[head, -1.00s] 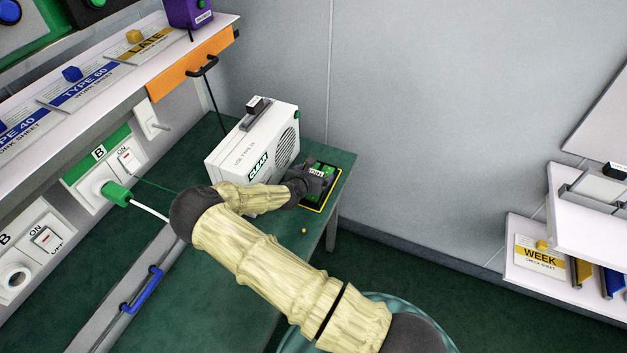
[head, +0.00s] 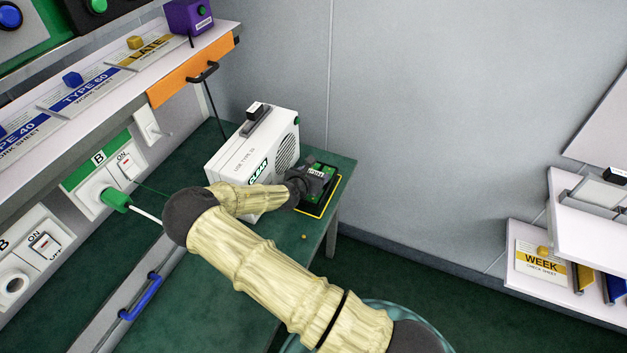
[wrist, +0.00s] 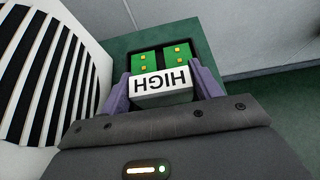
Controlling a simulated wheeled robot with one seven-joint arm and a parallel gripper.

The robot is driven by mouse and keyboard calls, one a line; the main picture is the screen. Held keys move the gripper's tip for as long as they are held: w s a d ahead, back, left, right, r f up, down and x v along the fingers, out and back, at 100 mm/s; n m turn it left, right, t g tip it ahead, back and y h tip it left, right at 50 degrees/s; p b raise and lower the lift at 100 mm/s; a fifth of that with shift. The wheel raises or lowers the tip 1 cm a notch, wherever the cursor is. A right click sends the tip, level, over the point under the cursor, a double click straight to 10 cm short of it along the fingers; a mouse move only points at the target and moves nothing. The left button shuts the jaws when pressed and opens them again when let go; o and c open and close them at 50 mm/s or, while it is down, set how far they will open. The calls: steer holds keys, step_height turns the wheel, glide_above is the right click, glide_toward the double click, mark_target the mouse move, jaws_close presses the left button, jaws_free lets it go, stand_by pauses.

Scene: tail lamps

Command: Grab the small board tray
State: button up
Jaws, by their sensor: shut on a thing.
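The small board tray (head: 325,170) carries green boards and a white block marked HIGH. In the wrist view the tray (wrist: 176,56) shows two green boards with gold squares, just beyond the block (wrist: 160,84). My gripper (wrist: 164,88) has its two purple-grey fingers on either side of the white block, shut on it. In the head view my gripper (head: 308,180) is at the tray, over a black area with a yellow outline (head: 319,216) on the green table. The tray's underside is hidden, so its exact height above the table is unclear.
A white case marked CLEAR (head: 240,150) stands close to the left of my gripper. A small yellow ball (head: 304,237) lies on the table (head: 240,265) nearer the front. The grey wall (head: 430,120) is behind. The shelf (head: 215,45) overhangs at the left.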

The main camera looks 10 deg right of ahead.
step_height(320, 180, up, 8)
steer(key=shift+f, duration=0.25)
steer(key=shift+f, duration=0.1)
stand_by(0.4)
